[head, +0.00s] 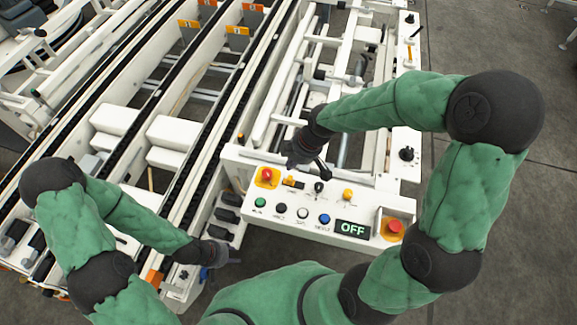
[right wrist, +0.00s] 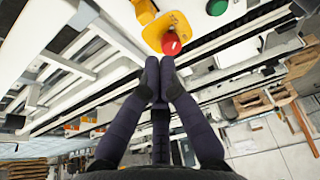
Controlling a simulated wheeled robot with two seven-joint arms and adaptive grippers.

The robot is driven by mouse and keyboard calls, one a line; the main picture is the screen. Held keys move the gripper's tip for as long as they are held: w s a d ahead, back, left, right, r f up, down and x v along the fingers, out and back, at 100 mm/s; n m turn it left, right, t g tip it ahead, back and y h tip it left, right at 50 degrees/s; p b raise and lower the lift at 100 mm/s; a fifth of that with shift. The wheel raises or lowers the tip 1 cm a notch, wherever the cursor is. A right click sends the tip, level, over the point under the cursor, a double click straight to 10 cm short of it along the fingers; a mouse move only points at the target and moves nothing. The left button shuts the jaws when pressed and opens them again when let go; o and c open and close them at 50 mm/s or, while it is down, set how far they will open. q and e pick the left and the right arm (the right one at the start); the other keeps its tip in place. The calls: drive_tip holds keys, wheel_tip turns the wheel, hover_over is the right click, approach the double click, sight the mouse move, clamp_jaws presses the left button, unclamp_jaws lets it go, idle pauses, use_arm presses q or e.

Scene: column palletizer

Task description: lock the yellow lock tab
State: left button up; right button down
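The control panel (head: 290,215) is white. The likely yellow lock tab (head: 290,182) is a small orange-yellow piece beside the red button on a yellow base (head: 266,176). In the right wrist view a yellow piece (right wrist: 146,11) shows at the top edge, left of the red button (right wrist: 171,44). Whether the tab is locked cannot be told. My right gripper (head: 292,163) is over the panel's back edge, near the tab. Its fingertips (right wrist: 160,66) are together and empty, just below the red button in the wrist view. My left gripper (head: 237,262) is left of the panel, its fingers too small to read.
A black knob (head: 319,187), a yellow knob (head: 347,194) and a row of coloured buttons share the panel. A display (head: 352,229) reads OFF. A second red button (head: 394,229) is at the right end. Conveyor rails fill the left; bare floor (head: 510,190) is at right.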

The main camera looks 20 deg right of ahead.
sight(292, 179)
use_arm(q)
wheel_tip(292, 179, down, 3)
drive_tip(key=b, duration=0.3)
drive_tip(key=shift+f, duration=0.15)
use_arm(e)
drive_tip(key=x, duration=0.8)
drive_tip(key=shift+f, duration=0.35)
drive_tip(key=shift+d, duration=0.1)
drive_tip(key=s+d, duration=0.1)
drive_tip(key=s+d+p, duration=0.1)
drive_tip(key=shift+d, duration=0.4)
drive_tip(key=shift+a, duration=0.2)
use_arm(q)
drive_tip(key=shift+s+d+r, duration=0.45)
drive_tip(key=shift+d, duration=0.2)
